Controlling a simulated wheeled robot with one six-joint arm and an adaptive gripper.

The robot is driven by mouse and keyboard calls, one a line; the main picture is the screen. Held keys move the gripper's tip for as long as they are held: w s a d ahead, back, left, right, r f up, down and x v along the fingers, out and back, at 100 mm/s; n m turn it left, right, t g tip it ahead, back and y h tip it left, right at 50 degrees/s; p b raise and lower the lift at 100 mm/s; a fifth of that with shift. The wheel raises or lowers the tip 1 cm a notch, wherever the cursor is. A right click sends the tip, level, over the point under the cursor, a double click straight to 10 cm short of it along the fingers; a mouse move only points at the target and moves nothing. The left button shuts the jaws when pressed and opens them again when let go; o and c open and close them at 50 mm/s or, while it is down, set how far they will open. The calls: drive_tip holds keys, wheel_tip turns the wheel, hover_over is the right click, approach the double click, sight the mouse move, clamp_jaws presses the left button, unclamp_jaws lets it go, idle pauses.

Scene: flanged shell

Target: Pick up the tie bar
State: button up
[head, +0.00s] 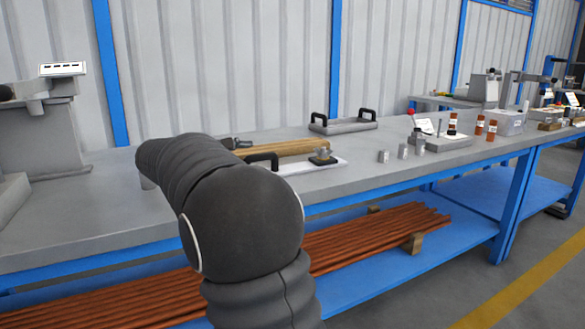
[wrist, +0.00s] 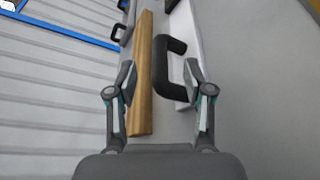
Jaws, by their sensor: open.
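A long wood-coloured bar, which looks like the tie bar (wrist: 144,85), lies on the grey workbench. In the head view the tie bar (head: 295,148) shows behind my arm, its left end hidden. My gripper (wrist: 160,80) is open and empty in the wrist view. Its left finger overlaps the bar's left side in the picture, and its right finger is by a black handle (wrist: 168,68). The bar and part of the handle show between the fingers. I cannot tell how high the fingers are. In the head view only a small dark part of the gripper (head: 237,143) shows.
A second handled tray (head: 343,127) stands farther back. Small grey blocks (head: 403,151) stand to the right. Red-brown rods (head: 370,245) lie on the blue lower shelf.

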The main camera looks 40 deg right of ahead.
sight(261, 155)
drive_tip(key=shift+x, duration=2.9)
drive_tip(key=shift+w+a+f, duration=0.1)
drive_tip(key=shift+w, duration=0.1)
clamp_jaws()
